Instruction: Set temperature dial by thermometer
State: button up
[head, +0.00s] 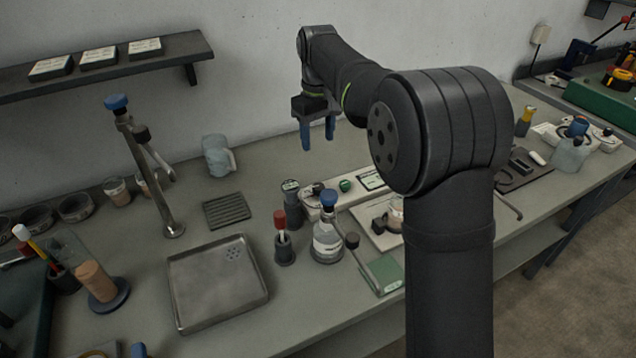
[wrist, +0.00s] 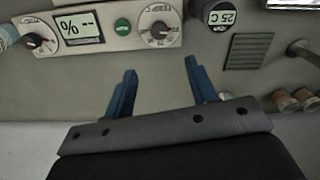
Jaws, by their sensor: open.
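A pale control panel (wrist: 98,35) carries two dials. The dial nearer the thermometer (wrist: 158,26) has a dark knob on a round scale; in the head view it (head: 314,190) is small. The other dial (wrist: 37,42) has a red mark. Their labels are too small to read. The thermometer (wrist: 221,16) is a dark round-topped unit whose display seems to read 25 C; it stands left of the panel in the head view (head: 291,190). My gripper (head: 318,145) is open and empty above the bench behind the panel. Its blue fingers (wrist: 160,70) are apart from the dials.
The panel also has a green button (wrist: 122,26) and a display (wrist: 78,28) showing % and dashes. A blue-capped bottle (head: 327,242) and red-topped tool holder (head: 284,245) stand in front. A grey grille (head: 227,211) and metal tray (head: 218,285) lie left. My arm hides the panel's right end.

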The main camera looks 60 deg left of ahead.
aim_at(319, 185)
notch_tip(319, 185, down, 15)
jog(key=shift+f, duration=0.1)
jog(key=shift+c, duration=0.4)
jog(key=c, duration=0.9)
jog(key=shift+m, duration=0.4)
jog(key=m, duration=0.3)
jog(key=shift+w, duration=0.1)
jog(key=shift+m, duration=2)
